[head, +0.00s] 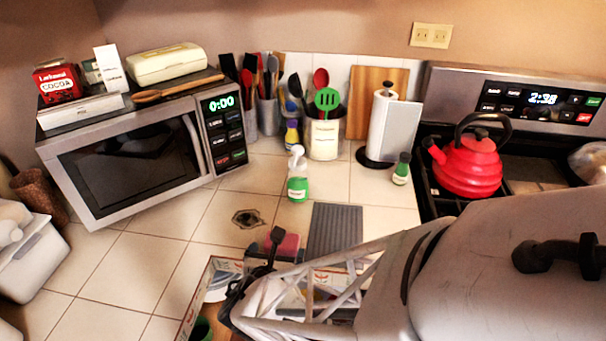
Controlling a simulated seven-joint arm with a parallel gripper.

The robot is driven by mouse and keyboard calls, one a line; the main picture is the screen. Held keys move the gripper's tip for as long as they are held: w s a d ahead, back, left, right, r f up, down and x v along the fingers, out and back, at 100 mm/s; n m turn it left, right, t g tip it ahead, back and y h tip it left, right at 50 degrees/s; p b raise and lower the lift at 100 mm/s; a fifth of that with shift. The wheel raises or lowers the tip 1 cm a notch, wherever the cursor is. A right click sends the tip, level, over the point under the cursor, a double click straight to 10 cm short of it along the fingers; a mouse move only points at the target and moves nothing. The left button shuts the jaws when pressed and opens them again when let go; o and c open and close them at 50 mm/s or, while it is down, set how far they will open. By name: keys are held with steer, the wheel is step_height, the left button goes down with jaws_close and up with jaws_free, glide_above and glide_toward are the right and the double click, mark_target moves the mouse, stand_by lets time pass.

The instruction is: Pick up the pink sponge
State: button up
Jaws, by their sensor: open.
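The pink sponge (290,244) lies on the tiled counter, just left of a grey ribbed mat. My gripper (266,256) is in front of it in the head view, with one dark finger overlapping the sponge's left part. The gripper is open. The sponge's lower edge is partly hidden by my gripper and arm. I cannot tell whether the finger touches the sponge.
A green-and-white soap bottle (298,180) stands behind the sponge. The grey ribbed mat (335,228) lies to its right. A microwave (135,150) is at left and a red kettle (467,165) sits on the stove. Bare tiles (150,255) lie at left.

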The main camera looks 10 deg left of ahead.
steer(key=shift+x, duration=1.2)
steer(key=shift+x, duration=2.6)
steer(key=shift+a, duration=0.15)
steer(key=c, duration=0.6)
steer(key=shift+r, duration=0.1)
